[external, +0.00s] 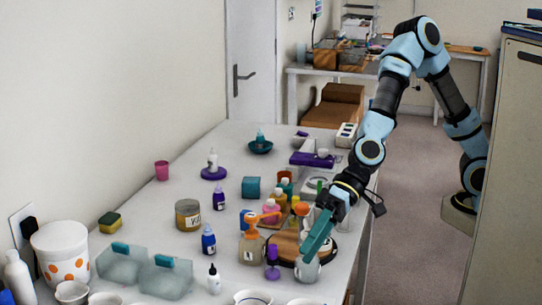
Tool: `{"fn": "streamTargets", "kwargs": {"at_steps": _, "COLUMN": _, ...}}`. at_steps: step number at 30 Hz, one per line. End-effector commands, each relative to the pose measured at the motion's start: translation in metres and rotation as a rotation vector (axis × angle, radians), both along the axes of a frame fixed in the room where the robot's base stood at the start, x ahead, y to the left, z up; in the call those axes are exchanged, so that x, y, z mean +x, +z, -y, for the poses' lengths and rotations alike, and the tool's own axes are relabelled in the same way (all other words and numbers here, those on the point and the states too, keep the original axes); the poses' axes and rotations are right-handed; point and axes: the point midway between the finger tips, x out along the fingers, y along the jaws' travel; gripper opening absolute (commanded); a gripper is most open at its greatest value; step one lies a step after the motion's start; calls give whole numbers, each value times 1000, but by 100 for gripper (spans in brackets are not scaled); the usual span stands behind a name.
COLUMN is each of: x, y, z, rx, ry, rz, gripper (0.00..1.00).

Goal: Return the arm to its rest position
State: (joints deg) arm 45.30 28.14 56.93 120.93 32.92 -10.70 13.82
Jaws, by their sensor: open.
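My arm reaches in from the right over the white table. My gripper (312,248) points down at the front right part of the table, with its teal fingers at a small clear cup (308,268). The fingers overlap the cup in this view, and I cannot tell whether they touch it or stand inside or around it. The jaws are open. The gap between the fingertips is hard to see from this side.
Close by stand a round wooden board (285,246), a purple stand (272,262), an orange-topped jar (251,248) and several small bottles. Goggles (165,277) and a spotted white bin (62,250) are at the front left. A cabinet (510,170) stands right.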

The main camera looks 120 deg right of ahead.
Motion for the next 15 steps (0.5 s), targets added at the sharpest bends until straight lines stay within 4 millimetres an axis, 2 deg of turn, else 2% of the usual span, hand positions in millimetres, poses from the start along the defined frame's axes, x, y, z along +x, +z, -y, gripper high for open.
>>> {"fn": "streamTargets", "kwargs": {"at_steps": 1, "x": -27, "y": -21, "z": -12, "rx": -68, "ry": 98, "rz": -61, "gripper": 68}}
{"fn": "streamTargets", "kwargs": {"at_steps": 3, "x": -65, "y": -50, "z": -15, "rx": -142, "ry": 208, "rz": -161, "gripper": 68}}
{"fn": "streamTargets", "kwargs": {"at_steps": 7, "x": -141, "y": -90, "z": -6, "rx": -261, "ry": 372, "rz": -354, "gripper": 68}}
{"fn": "streamTargets", "kwargs": {"at_steps": 9, "x": -182, "y": -104, "z": 7, "rx": -322, "ry": 446, "rz": -456, "gripper": 68}}
{"fn": "streamTargets", "kwargs": {"at_steps": 12, "x": -241, "y": -112, "z": 33, "rx": -433, "ry": 544, "rz": -586, "gripper": 68}}
{"fn": "streamTargets", "kwargs": {"at_steps": 15, "x": -265, "y": -106, "z": 59, "rx": -541, "ry": 604, "rz": -604, "gripper": 68}}
